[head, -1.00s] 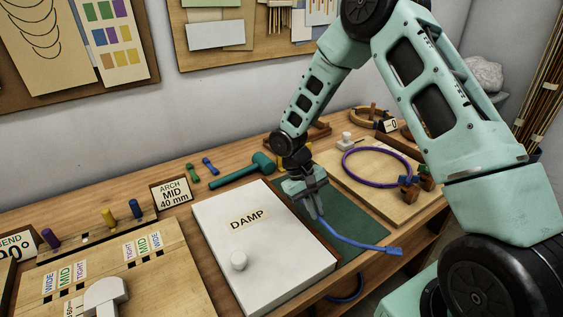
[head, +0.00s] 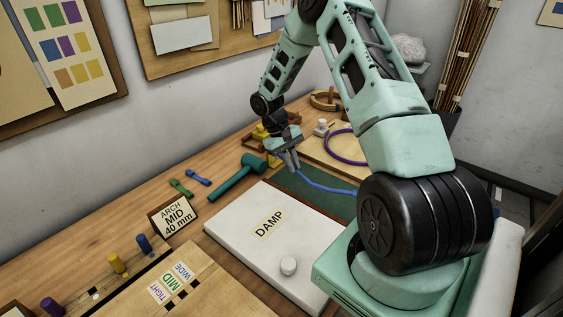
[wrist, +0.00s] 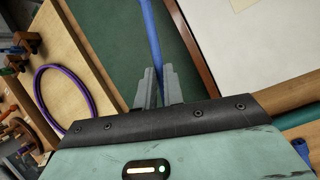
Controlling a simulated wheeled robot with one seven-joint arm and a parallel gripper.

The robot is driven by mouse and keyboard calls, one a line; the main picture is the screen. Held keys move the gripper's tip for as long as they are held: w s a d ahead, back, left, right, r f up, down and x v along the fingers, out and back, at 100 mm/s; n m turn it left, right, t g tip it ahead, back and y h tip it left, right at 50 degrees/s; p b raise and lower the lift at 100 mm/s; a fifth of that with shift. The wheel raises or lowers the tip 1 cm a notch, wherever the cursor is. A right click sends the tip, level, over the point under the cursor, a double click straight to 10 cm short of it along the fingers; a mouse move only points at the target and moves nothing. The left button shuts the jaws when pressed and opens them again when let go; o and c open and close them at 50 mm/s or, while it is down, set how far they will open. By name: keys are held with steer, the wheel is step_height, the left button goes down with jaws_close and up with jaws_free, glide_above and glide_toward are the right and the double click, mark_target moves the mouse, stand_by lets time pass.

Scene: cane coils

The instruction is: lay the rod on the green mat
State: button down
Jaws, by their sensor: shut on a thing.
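The rod is blue; in the head view the rod (head: 325,187) runs from my gripper to the right over the green mat, and its far end is hidden behind my arm. My gripper (head: 292,164) is shut on the rod above the mat's far left part. The green mat (head: 318,206) lies flat beside the white DAMP board. In the wrist view the rod (wrist: 150,32) extends up from the closed fingers (wrist: 153,78), over the mat (wrist: 108,28). I cannot tell whether the rod touches the mat.
The white DAMP board (head: 238,238) with a knob is in front of the mat. A teal mallet (head: 240,175) lies left of my gripper. A wooden board with a purple ring (head: 342,148) lies behind the mat. An ARCH MID sign (head: 173,216) stands at left.

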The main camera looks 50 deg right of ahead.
steer(key=shift+w, duration=0.1)
stand_by(0.3)
steer(key=shift+f+b, duration=2.8)
steer(key=shift+f, duration=1.55)
steer(key=c, duration=1.4)
jaws_free()
steer(key=shift+c, duration=0.2)
steer(key=shift+w+r, duration=0.1)
steer(key=b+v, duration=0.3)
steer(key=v, duration=1.4)
steer(key=shift+a, duration=0.2)
